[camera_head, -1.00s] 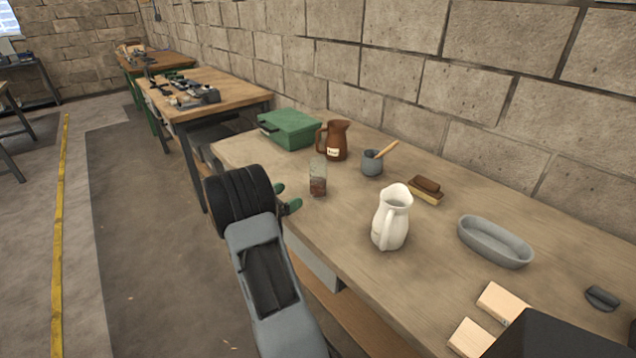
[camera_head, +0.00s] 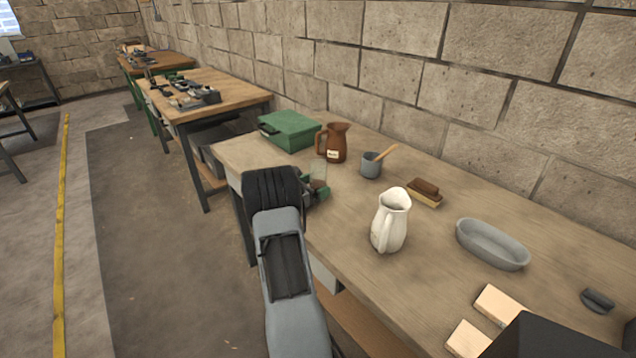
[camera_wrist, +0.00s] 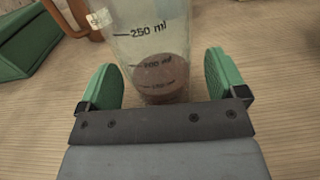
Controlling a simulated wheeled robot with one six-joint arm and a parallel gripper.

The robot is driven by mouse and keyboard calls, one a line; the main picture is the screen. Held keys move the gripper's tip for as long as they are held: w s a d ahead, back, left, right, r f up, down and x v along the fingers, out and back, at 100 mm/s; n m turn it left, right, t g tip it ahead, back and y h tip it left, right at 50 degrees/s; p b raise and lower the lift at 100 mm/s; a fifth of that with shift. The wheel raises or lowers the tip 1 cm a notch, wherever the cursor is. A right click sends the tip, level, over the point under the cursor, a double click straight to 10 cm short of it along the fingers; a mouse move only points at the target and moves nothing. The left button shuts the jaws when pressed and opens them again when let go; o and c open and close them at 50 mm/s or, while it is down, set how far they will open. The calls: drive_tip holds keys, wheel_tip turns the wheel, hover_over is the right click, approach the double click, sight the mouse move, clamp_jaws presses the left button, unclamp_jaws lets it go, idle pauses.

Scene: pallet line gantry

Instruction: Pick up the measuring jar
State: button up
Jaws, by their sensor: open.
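The measuring jar (camera_wrist: 152,45) is clear glass with black marks such as "250 ml" and a brownish content at its bottom. It stands upright on the wooden workbench (camera_head: 440,292). In the head view the jar (camera_head: 318,170) is partly hidden behind my gripper (camera_head: 318,193). In the wrist view my gripper (camera_wrist: 165,82) is open, with one green finger on each side of the jar's lower part. Gaps show between the fingers and the glass, and nothing is held.
A green box (camera_head: 290,130), a brown jug (camera_head: 334,142) and a grey mortar with pestle (camera_head: 371,165) stand behind the jar. A white pitcher (camera_head: 391,222), a brush (camera_head: 425,192) and a grey oval dish (camera_head: 492,244) are to the right. A block wall (camera_head: 440,80) backs the bench.

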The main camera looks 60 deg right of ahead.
drive_tip(key=shift+x, duration=0.85)
drive_tip(key=c, duration=1)
drive_tip(key=shift+c, duration=0.7)
drive_tip(key=shift+r, duration=0.2)
